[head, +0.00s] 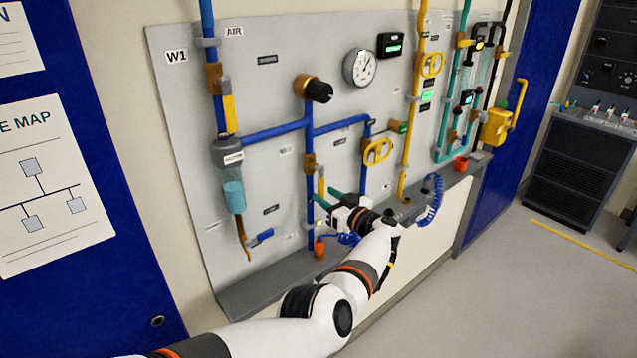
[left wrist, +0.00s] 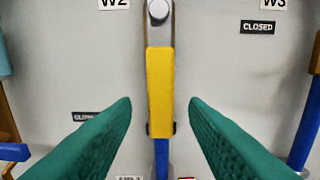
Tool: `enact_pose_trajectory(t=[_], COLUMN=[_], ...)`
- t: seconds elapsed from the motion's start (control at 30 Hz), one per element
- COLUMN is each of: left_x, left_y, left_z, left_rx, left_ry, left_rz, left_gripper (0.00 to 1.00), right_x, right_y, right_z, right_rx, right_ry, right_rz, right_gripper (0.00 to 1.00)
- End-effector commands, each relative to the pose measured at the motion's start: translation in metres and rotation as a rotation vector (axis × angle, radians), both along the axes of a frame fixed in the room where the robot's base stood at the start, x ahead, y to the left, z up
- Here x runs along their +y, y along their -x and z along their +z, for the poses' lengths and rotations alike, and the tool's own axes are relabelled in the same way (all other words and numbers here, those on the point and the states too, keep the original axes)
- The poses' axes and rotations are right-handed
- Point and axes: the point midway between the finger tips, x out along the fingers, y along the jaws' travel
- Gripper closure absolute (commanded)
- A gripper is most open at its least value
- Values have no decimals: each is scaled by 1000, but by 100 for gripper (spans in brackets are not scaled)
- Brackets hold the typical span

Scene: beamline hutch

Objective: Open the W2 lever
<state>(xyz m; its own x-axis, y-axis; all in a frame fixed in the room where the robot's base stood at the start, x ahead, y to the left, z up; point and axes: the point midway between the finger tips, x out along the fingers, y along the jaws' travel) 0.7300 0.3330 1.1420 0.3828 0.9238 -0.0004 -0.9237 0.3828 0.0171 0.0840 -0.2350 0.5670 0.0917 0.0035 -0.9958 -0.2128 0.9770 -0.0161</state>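The W2 lever (left wrist: 160,90) is a yellow-sleeved handle hanging straight down from a grey pivot, in line with a blue pipe. The W2 label (left wrist: 114,3) is at the top of the left wrist view, cut by the edge. In the head view the yellow lever (head: 321,184) shows on the panel just beyond my left gripper (head: 326,198). That gripper is open, its green fingers on either side of the lever in the left wrist view, with a gap on each side. My right gripper is not in view.
The grey panel (head: 270,85) carries blue, yellow and green pipes, a round gauge (head: 360,67) and a yellow handle (head: 378,151). A W3 label (left wrist: 274,3) and CLOSED sign (left wrist: 257,27) are to the right. A grey ledge (head: 262,293) runs below; an orange cup (head: 319,247) stands there.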

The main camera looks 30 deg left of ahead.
Motion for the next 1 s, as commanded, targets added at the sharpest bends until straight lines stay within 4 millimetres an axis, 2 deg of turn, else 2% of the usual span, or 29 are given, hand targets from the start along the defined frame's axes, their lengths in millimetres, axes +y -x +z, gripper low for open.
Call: enact_pose_trajectory(t=[0.03,0.2,0.4,0.9,1.0], left_x=[-12,-43,-62,-65,-64], left_y=[5,18,26,28,28], left_z=[7,3,0,0,-9], left_rx=[3,2,2,1,2], left_ry=[2,2,-1,0,-9], left_rz=[-2,-1,1,1,-14], left_gripper=[60,60,60,60,60], right_x=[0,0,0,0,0], right_y=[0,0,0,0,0], right_z=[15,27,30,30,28], right_rx=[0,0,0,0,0], right_ry=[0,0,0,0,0], right_rz=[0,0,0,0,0], right_gripper=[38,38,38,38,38])
